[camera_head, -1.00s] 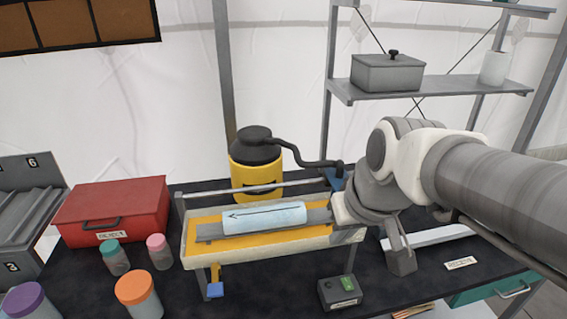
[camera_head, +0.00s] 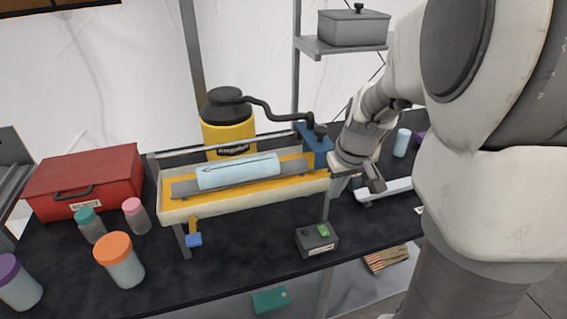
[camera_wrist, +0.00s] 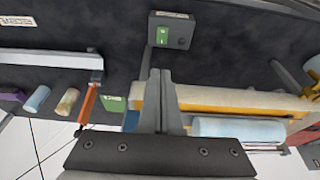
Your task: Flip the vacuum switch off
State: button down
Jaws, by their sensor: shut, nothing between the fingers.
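A small dark grey switch box (camera_head: 316,241) with a green switch (camera_head: 323,230) on top stands near the table's front edge. Its label is too small to read. The box (camera_wrist: 173,32) also shows at the top of the wrist view. A yellow canister (camera_head: 230,135) with a black lid and a black hose stands behind a tray (camera_head: 240,203). The hose leads to a blue block (camera_head: 316,155) at the tray's right end. My gripper (camera_head: 374,186) is shut and empty, beside the tray's right end and apart from the switch box. Its fingertips (camera_wrist: 161,74) point toward the box.
A light blue cylinder (camera_head: 238,172) lies on the tray. A red box (camera_head: 85,180) and several lidded jars, one orange-lidded (camera_head: 120,268), are at the left. A white rail (camera_head: 390,187) lies right of my gripper. Dark tabletop is clear around the switch box.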

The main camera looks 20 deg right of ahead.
aim_at(322, 226)
jog(key=x, duration=0.4)
jog(key=b+x, duration=0.1)
jog(key=x, duration=0.4)
jog(key=s+b+x, duration=0.1)
jog(key=x, duration=0.3)
jog(key=shift+f, duration=0.6)
jog(key=shift+r+g+p, duration=0.15)
jog(key=shift+g+p, duration=0.15)
jog(key=shift+p, duration=0.4)
